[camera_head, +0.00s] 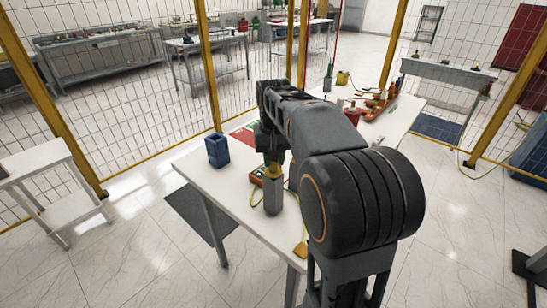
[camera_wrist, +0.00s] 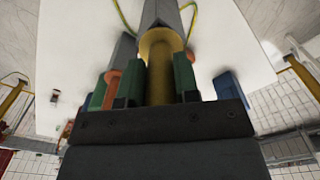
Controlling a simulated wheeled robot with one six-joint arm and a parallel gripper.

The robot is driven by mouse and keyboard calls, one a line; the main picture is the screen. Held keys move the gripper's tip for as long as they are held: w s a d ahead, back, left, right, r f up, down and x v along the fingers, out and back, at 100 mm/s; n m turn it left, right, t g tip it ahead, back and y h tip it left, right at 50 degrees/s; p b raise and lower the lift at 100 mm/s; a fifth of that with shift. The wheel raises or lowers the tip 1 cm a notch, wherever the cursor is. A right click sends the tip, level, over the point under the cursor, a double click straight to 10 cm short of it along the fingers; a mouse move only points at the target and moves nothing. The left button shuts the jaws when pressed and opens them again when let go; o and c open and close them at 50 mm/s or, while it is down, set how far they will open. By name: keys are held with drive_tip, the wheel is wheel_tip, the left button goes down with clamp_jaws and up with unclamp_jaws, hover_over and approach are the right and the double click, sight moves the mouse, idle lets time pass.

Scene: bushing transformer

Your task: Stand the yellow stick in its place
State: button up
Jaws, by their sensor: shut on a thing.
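My gripper (camera_head: 272,156) is above the white table, pointing down and shut on the yellow stick (camera_head: 273,171). In the wrist view, the yellow part (camera_wrist: 160,50) sits between the green finger pads of my gripper (camera_wrist: 160,75). A grey angular body (camera_head: 272,198) continues below the yellow part, and it also shows beyond it in the wrist view (camera_wrist: 166,12). The stick looks upright. I cannot tell whether its lower end touches the table. The place for it is not clearly visible.
A blue open container (camera_head: 217,151) stands on the table (camera_head: 232,184) to the left. A similar grey piece with an orange part (camera_wrist: 113,82) is close beside my gripper in the wrist view. Red and green items (camera_head: 375,105) lie on the table's far right part.

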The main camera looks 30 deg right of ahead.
drive_tip(key=shift+f+b, duration=0.3)
drive_tip(key=shift+f, duration=0.15)
idle(0.3)
drive_tip(key=o, duration=1)
wheel_tip(320, 180, up, 14)
drive_tip(key=shift+f+p, duration=0.1)
drive_tip(key=shift+p, duration=0.8)
